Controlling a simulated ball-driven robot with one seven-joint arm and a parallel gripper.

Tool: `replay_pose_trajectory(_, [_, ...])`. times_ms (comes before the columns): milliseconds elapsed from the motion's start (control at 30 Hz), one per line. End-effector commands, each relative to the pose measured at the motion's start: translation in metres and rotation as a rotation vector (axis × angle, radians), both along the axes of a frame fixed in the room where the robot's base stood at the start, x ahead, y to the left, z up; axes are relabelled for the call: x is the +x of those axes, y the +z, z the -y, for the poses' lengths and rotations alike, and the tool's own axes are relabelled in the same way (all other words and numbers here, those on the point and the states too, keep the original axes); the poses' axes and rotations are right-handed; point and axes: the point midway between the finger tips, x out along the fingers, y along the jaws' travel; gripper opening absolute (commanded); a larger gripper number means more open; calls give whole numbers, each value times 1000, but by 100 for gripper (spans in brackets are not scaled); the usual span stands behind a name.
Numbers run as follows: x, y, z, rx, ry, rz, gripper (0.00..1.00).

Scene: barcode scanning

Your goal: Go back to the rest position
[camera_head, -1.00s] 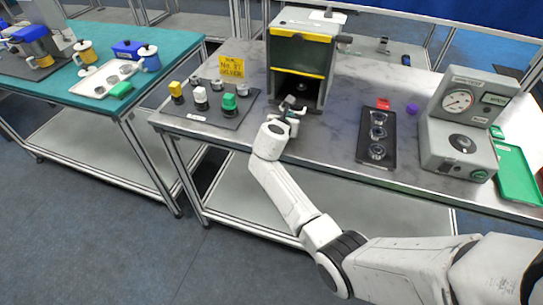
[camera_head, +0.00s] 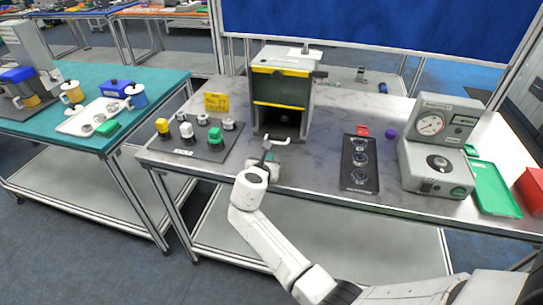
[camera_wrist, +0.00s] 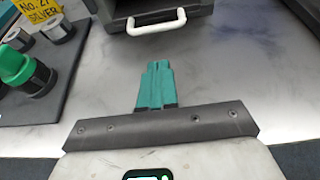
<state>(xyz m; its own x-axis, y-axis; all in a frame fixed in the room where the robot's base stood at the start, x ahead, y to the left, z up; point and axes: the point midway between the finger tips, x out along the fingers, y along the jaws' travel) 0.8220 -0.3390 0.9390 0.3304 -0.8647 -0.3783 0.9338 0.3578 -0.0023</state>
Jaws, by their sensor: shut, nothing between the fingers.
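My gripper (camera_head: 270,160) is over the front part of the grey marbled table (camera_head: 320,180), in front of the dark box-shaped machine (camera_head: 283,92) with yellow-edged panel. In the wrist view its teal fingers (camera_wrist: 156,68) are together with nothing between them. They point toward a white handle (camera_wrist: 157,22) on the machine's dark front and are apart from it in the picture. The machine's lower front is open and dark inside. My arm reaches in from the lower right.
Left of the machine, a dark mat (camera_head: 195,142) holds several knobs, with a yellow sign (camera_head: 216,103) behind. To the right are a dark tray (camera_head: 346,178) with round parts, a purple ball (camera_head: 391,134), a gauge device (camera_head: 432,150) and a green tray (camera_head: 494,190). A teal table (camera_head: 150,82) stands left.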

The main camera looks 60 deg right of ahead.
Motion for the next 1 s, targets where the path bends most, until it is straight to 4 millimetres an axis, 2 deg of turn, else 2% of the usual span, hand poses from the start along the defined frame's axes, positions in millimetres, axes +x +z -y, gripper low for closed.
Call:
replay_pose_trajectory(100, [-8, 8, -23, 2, 3, 0, 0])
replay_pose_trajectory(300, [-18, 19, -49, 1, 2, 0, 0])
replay_pose_trajectory(500, [-23, 24, -58, 2, 0, -2, 0])
replay_pose_trajectory(733, [-23, 24, -59, 3, -1, -1, 0])
replay_pose_trajectory(867, [-34, 15, -64, 67, -37, 57, 0])
replay_pose_trajectory(1000, [-68, -11, -81, 277, -179, 245, 0])
